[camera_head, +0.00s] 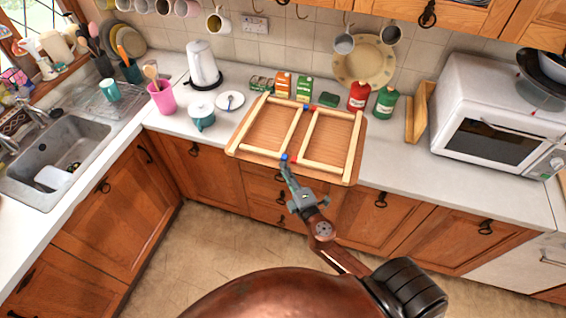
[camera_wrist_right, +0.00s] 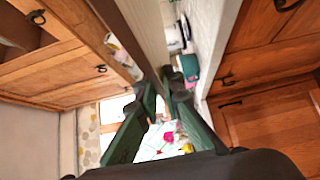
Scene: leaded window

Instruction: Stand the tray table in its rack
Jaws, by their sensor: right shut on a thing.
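The tray table (camera_head: 317,137) is a brown board with pale wooden leg frames folded flat on its upward face. It is over the middle of the counter, and its front edge reaches past the counter's front edge. I cannot tell if it rests fully on the counter. My right gripper (camera_head: 286,163) is shut on its front edge near the middle. In the right wrist view, its green fingers (camera_wrist_right: 167,82) close around the pale edge of the tray table (camera_wrist_right: 146,32). A wooden holder (camera_head: 420,110), seemingly the rack, stands upright left of the microwave. My left gripper is not in view.
Cartons (camera_head: 283,84), a red bottle (camera_head: 358,96) and a green bottle (camera_head: 385,101) stand behind the tray table. A teal cup (camera_head: 202,118) is to its left. The microwave (camera_head: 490,115) fills the right. Clear counter (camera_head: 400,155) lies in front of the holder.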

